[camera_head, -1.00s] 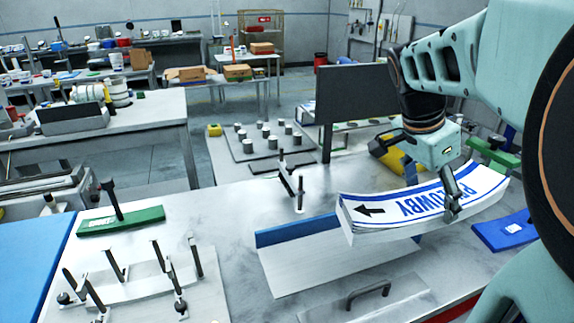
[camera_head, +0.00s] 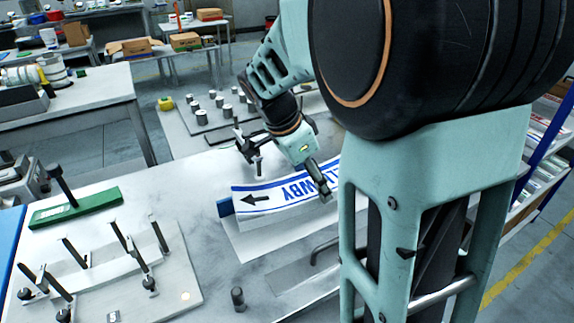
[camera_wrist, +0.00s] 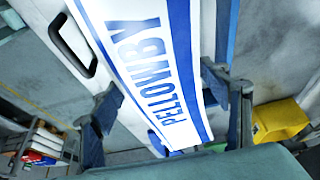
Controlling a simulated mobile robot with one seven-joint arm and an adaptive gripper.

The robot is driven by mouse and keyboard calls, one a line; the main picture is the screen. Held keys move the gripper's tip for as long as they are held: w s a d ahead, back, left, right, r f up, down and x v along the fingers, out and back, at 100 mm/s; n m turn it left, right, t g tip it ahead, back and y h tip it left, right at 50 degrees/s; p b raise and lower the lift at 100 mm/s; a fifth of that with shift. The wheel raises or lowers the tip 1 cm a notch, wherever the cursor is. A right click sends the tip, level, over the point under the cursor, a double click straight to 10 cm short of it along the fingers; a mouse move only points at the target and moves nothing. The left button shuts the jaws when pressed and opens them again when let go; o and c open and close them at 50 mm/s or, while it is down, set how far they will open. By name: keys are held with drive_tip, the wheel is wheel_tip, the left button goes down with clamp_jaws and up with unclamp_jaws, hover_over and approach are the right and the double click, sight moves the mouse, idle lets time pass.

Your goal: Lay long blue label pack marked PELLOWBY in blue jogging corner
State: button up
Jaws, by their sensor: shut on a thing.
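The long, curved label pack (camera_head: 265,198) is white with blue bands, a black arrow and blue PELLOWBY lettering. My gripper (camera_head: 290,180) is shut across its width. The wrist view shows the pack (camera_wrist: 165,70) between the two fingers of my gripper (camera_wrist: 170,115). The blue jogging corner (camera_head: 226,208) shows a blue wall at the pack's left end and a pale plate in front. The pack lies over this plate, covering much of it. I cannot tell whether it rests on it or is just above. My arm hides the pack's right end.
A fixture plate with upright dark posts (camera_head: 185,265) stands at the front left, with a green block (camera_head: 75,207) behind it. A dark handle (camera_head: 322,250) and a short dark peg (camera_head: 238,299) are in front of the corner. Grey cylinders (camera_head: 201,117) stand behind.

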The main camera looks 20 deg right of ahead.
sight(306, 185)
wheel_tip(306, 185, down, 3)
drive_tip(key=shift+w+f, duration=0.1)
drive_tip(key=shift+a, duration=0.1)
drive_tip(key=shift+f+b, duration=0.35)
drive_tip(key=shift+b, duration=0.2)
drive_tip(key=shift+f, duration=0.2)
drive_tip(key=o, duration=1.7)
drive_tip(key=shift+o, duration=0.2)
drive_tip(key=shift+r, duration=0.1)
